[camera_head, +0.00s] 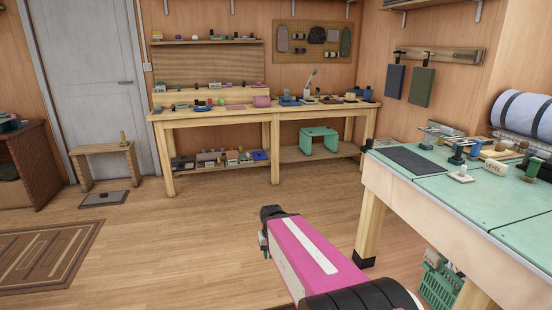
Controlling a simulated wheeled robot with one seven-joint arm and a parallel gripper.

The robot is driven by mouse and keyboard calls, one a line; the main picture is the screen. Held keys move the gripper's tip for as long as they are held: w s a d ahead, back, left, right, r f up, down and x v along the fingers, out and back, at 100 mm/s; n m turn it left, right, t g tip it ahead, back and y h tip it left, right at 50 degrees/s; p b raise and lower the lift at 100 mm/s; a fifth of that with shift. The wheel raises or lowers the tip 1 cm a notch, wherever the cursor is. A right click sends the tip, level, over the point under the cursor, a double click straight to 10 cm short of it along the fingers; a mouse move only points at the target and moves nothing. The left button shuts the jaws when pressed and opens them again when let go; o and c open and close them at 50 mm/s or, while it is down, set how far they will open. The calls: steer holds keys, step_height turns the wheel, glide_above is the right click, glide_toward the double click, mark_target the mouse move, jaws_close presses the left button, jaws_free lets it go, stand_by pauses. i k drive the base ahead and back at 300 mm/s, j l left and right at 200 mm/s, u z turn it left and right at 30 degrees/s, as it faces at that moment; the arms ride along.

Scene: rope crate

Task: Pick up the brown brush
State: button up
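I cannot single out a brown brush for certain; things are small at this distance. A small brown upright item (123,139) stands on the low wooden stool (95,150) by the door, but its kind is unclear. My gripper (265,240) is at the end of my pink arm, low in the middle of the view, over the floor and apart from both benches. It is seen from behind, so its fingers are mostly hidden and I cannot tell whether it is open.
A green-topped workbench (400,188) with several tools stands close on the right. A long wooden bench (215,113) crowded with small items is along the back wall. A green basket (440,287) sits under the right bench. Wooden floor (190,235) is clear between.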

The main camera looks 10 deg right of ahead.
mark_target(523, 147)
steer(key=i+j+z, duration=0.1)
steer(key=i, duration=1.65)
steer(key=i+l+z, duration=0.1)
steer(key=i+z, duration=0.25)
steer(key=i, duration=0.25)
steer(key=i+j+z, duration=0.1)
steer(key=i+z, duration=0.3)
steer(key=i, duration=0.2)
steer(key=i+j+z, duration=0.35)
steer(key=i, duration=0.25)
steer(key=i+l+z, duration=0.1)
steer(key=i+z, duration=0.2)
steer(key=z, duration=0.2)
steer(key=i+z, duration=0.45)
steer(key=i+j+z, duration=0.15)
steer(key=z, duration=0.35)
steer(key=i+j+z, duration=0.3)
steer(key=z, duration=0.2)
